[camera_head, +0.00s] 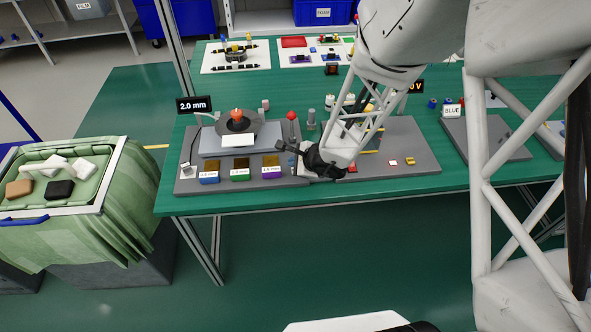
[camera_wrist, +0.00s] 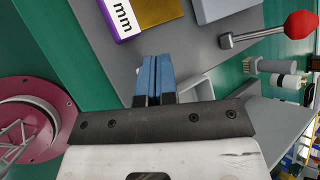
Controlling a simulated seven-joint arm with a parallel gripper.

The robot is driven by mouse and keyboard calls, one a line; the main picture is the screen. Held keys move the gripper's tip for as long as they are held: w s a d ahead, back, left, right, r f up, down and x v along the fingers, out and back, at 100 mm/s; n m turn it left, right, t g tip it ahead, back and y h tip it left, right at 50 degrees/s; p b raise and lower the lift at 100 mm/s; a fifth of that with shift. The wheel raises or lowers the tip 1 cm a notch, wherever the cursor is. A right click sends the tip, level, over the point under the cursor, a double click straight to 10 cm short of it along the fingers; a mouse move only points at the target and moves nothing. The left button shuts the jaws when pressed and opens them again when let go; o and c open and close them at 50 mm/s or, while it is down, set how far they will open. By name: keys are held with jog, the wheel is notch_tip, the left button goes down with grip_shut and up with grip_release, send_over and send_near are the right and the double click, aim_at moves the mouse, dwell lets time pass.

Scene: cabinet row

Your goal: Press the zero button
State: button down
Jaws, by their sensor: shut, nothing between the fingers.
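My gripper (camera_head: 284,146) is low over the front right of a grey gauge station, its fingers pointing left in the head view. In the wrist view its blue fingertips (camera_wrist: 155,80) are pressed together with nothing between them. The station has a "2.0 mm" display (camera_head: 194,104) and a round dark disc (camera_head: 238,122) with an orange-red part on top. A small pale block (camera_head: 186,168) sits at the station's front left corner. No button marked zero is readable, and I cannot tell whether this block is it.
Labelled blocks in blue (camera_head: 209,178), green (camera_head: 240,175) and purple (camera_head: 271,172) line the station's front. The purple block (camera_wrist: 125,22) and a red-knobbed lever (camera_wrist: 300,24) are near my fingers. Another grey panel (camera_head: 418,150) lies right, a green bin (camera_head: 75,205) left.

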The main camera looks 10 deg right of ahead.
jog(key=shift+r, duration=0.15)
jog(key=shift+r, duration=2.4)
jog(key=s+r+n+g, duration=0.2)
jog(key=s+r+n, duration=0.4)
jog(key=r, duration=0.3)
jog(key=s+r+n+g, duration=0.1)
jog(key=s+r+n, duration=0.45)
jog(key=r, duration=0.25)
jog(key=s+d+r+n+h, duration=0.3)
jog(key=s+d+r, duration=0.1)
jog(key=s, duration=0.4)
jog(key=s+d+r+n+g+h, duration=0.1)
jog(key=s+d+r+n+h, duration=0.2)
jog(key=s+d, duration=0.4)
notch_tip(320, 180, up, 2)
jog(key=shift+s+d+r+n, duration=0.25)
jog(key=shift+s+d+n, duration=0.05)
jog(key=shift+s+n, duration=0.15)
